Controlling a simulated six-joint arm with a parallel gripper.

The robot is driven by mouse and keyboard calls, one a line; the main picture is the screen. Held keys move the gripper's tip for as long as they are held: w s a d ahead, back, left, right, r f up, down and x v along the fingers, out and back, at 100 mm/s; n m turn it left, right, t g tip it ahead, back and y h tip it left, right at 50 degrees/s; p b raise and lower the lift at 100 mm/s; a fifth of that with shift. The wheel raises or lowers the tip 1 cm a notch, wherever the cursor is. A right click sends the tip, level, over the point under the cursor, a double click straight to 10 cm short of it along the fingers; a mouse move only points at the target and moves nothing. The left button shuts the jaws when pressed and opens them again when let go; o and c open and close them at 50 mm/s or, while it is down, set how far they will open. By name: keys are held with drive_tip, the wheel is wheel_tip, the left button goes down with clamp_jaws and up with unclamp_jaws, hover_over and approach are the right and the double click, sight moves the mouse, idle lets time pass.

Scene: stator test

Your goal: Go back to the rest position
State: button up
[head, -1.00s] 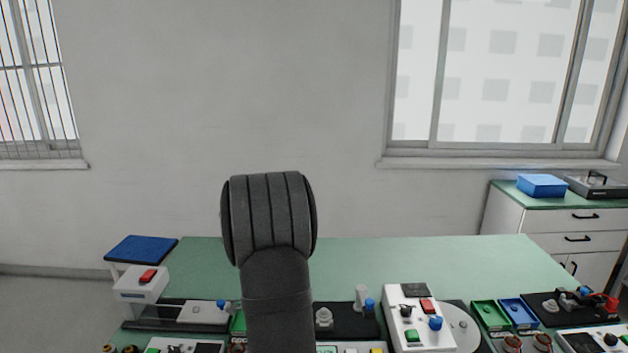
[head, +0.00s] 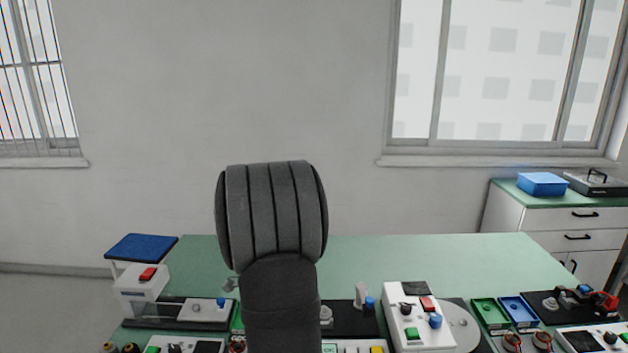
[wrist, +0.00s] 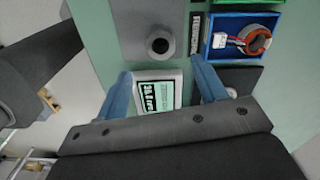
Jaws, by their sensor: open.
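My gripper (wrist: 160,92) shows in the wrist view with its two blue fingers spread apart and nothing between them. Below the gap is a small grey device with a lit screen (wrist: 158,93); I cannot tell any contact, and the fingers appear above it. In the head view my dark grey arm stands upright in the middle and hides part of the bench; the gripper itself is not seen there.
The green bench (head: 420,262) is clear at the back. Along its front stand a white control box (head: 408,300), green (head: 489,313) and blue (head: 519,311) trays and other devices. In the wrist view a blue tray (wrist: 217,56) holds a copper-coloured ring part (wrist: 257,40).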

wheel_tip(320, 180, down, 10)
drive_tip(key=shift+s+f, duration=0.1)
drive_tip(key=r, duration=0.5)
drive_tip(key=shift+d+r, duration=0.1)
drive_tip(key=shift+d, duration=0.15)
drive_tip(key=s+d+r, duration=0.4)
drive_tip(key=d+r, duration=0.3)
drive_tip(key=d, duration=0.4)
drive_tip(key=w+d, duration=0.3)
drive_tip(key=w, duration=1.6)
drive_tip(key=f, duration=0.8)
drive_tip(key=shift+w+a+f, duration=0.1)
drive_tip(key=shift+a+f, duration=0.15)
drive_tip(key=shift+f, duration=0.15)
drive_tip(key=shift+r, duration=0.15)
wheel_tip(320, 180, up, 10)
drive_tip(key=s+a+f, duration=0.1)
drive_tip(key=s+a, duration=0.1)
drive_tip(key=s, duration=0.8)
